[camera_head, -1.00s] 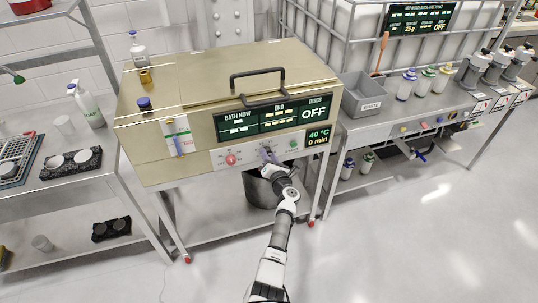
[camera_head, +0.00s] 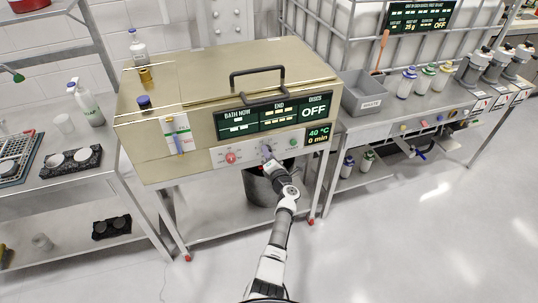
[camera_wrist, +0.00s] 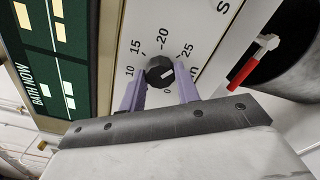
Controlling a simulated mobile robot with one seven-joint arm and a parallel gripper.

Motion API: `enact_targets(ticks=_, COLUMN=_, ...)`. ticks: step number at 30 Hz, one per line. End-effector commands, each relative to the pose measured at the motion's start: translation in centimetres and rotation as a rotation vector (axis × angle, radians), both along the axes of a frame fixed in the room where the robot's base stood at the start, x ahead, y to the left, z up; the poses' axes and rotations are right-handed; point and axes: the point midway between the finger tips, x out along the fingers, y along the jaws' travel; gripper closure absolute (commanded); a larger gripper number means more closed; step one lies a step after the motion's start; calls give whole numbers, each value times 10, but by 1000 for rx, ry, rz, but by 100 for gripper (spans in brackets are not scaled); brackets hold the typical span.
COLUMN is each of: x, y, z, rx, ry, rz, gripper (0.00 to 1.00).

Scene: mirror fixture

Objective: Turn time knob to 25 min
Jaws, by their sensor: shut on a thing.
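The black time knob (camera_wrist: 160,72) sits on the pale control panel, ringed by printed numbers; 10, 15, 20 and 25 are readable. A white mark shows on its face, toward the lower right; its exact reading is unclear. My gripper (camera_wrist: 160,77) has its two purple fingers on either side of the knob, shut on it. In the head view my gripper (camera_head: 268,158) meets the panel (camera_head: 250,155) at the front of the gold bath machine (camera_head: 205,75); the knob is largely hidden there. The small display (camera_head: 318,135) reads 40 °C and 0 min.
A dark pot (camera_head: 258,188) stands below. A red-handled valve (camera_wrist: 246,68) shows in the wrist view. The floor at right is clear.

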Motion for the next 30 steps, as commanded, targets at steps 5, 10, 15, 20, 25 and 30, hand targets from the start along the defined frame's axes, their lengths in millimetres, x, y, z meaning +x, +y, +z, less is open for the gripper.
enact_targets(ticks=5, x=0, y=0, z=-1, rx=2, ry=1, rz=-1, gripper=64)
enact_targets(ticks=10, x=0, y=0, z=0, rx=1, ry=1, rz=-1, gripper=46)
enact_targets(ticks=15, x=0, y=0, z=0, rx=1, ry=0, rz=0, gripper=46)
enact_targets(ticks=20, x=-3, y=-1, z=-1, rx=0, ry=-1, rz=-1, gripper=46)
enact_targets(ticks=25, x=-19, y=-7, z=-2, rx=-3, ry=1, rz=-1, gripper=46)
enact_targets(ticks=30, x=-49, y=-16, z=-1, rx=-3, ry=1, rz=-1, gripper=46)
